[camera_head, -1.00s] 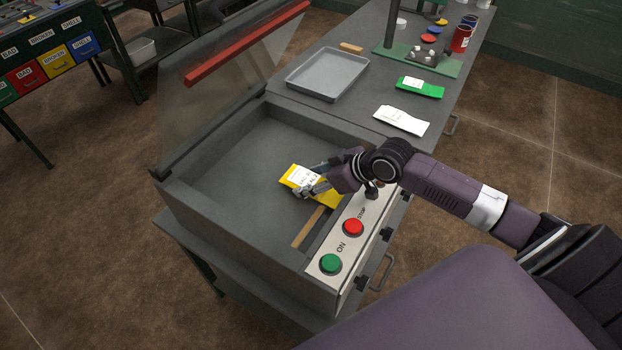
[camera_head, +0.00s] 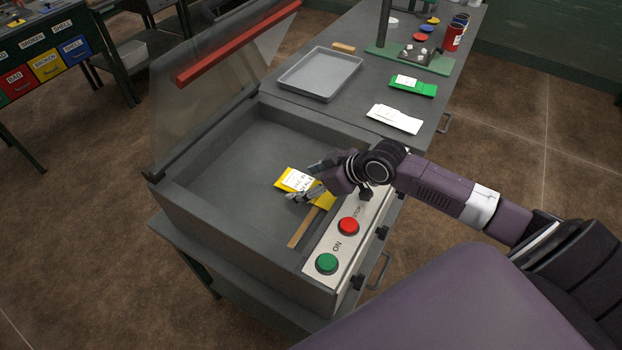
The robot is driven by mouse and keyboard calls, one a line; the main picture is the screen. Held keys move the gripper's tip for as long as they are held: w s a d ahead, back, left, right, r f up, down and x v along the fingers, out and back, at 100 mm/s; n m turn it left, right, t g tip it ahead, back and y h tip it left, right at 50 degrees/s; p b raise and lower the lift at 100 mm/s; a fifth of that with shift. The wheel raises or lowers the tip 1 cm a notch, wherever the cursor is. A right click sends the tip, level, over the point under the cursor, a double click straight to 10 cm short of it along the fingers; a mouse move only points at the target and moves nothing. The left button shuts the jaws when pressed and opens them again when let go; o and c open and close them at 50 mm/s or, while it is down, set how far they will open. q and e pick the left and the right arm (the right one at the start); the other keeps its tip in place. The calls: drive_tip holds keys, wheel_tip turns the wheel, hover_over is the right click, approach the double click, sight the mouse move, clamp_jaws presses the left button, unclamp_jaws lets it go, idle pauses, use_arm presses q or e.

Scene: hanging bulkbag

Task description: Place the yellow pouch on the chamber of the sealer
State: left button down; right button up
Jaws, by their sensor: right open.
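The yellow pouch (camera_head: 290,181) with a white label lies inside the open chamber of the grey sealer (camera_head: 232,165), near the wooden-coloured bar (camera_head: 304,228) along the chamber's front side. My right gripper (camera_head: 300,195) is open at the pouch, its fingers over the lower part of the pouch. The fingers and wrist hide part of the pouch. Whether the fingers touch it I cannot tell. The sealer's clear lid with a red bar (camera_head: 240,43) is raised. My left gripper is not in view.
The sealer's panel has a green button (camera_head: 327,264) and a red button (camera_head: 348,226). On the table behind are a grey tray (camera_head: 320,75), a white pouch (camera_head: 394,119) and a green pouch (camera_head: 413,86). The left part of the chamber is clear.

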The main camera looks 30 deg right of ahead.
drive_tip(key=shift+r, duration=0.35)
drive_tip(key=v, duration=1.2)
drive_tip(key=shift+r, duration=0.15)
drive_tip(key=shift+d, duration=0.1)
